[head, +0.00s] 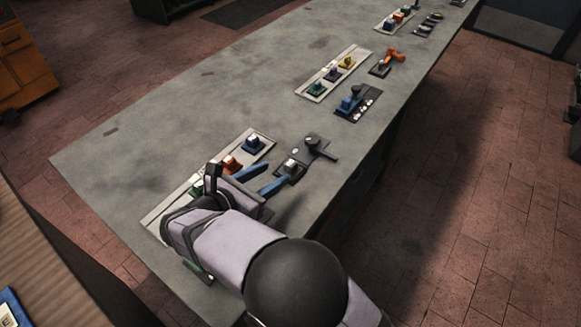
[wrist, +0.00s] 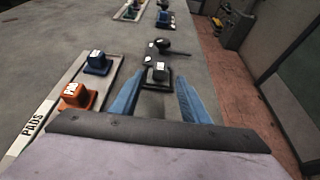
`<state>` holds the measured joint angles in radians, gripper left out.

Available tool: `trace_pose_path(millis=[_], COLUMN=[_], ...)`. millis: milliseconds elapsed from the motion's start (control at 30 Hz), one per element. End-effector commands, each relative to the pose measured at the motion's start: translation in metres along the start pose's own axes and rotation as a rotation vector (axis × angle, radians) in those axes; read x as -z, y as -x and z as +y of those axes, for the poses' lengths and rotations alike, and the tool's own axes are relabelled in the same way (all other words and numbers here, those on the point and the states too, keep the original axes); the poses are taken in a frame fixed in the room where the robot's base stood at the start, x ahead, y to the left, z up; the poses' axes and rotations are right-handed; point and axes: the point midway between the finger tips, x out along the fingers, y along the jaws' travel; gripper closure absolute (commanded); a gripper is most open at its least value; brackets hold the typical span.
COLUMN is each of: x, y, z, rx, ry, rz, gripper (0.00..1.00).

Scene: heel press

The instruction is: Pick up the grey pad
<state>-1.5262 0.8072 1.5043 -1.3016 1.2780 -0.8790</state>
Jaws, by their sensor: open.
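The grey pad (head: 291,167) is a small block with a white label on top, sitting upright on a dark plate at the near end of the bench. It also shows in the wrist view (wrist: 159,72). My gripper (head: 274,174) is open, with its two blue fingers spread apart. In the wrist view the pad appears between and just beyond the fingertips (wrist: 160,80). I see no contact between the fingers and the pad, and the exact gap cannot be told.
A pale tray (wrist: 48,103) on the left holds an orange pad (wrist: 75,96) and a blue pad (wrist: 97,63). A dark round knob with a lever (head: 312,141) stands just beyond the grey pad. Similar stations line the bench farther off. The bench (head: 180,110) is clear on the left.

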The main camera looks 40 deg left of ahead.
Motion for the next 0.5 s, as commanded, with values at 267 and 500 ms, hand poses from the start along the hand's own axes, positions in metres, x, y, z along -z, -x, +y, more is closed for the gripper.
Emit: trace_pose_path(millis=[267,500], x=[0.0000,0.0032], y=[0.0000,-0.0055], z=[0.0000,0.0007], rx=[0.000,0.001], ry=[0.000,-0.001], rz=[0.000,0.000], gripper=[0.55,0.55])
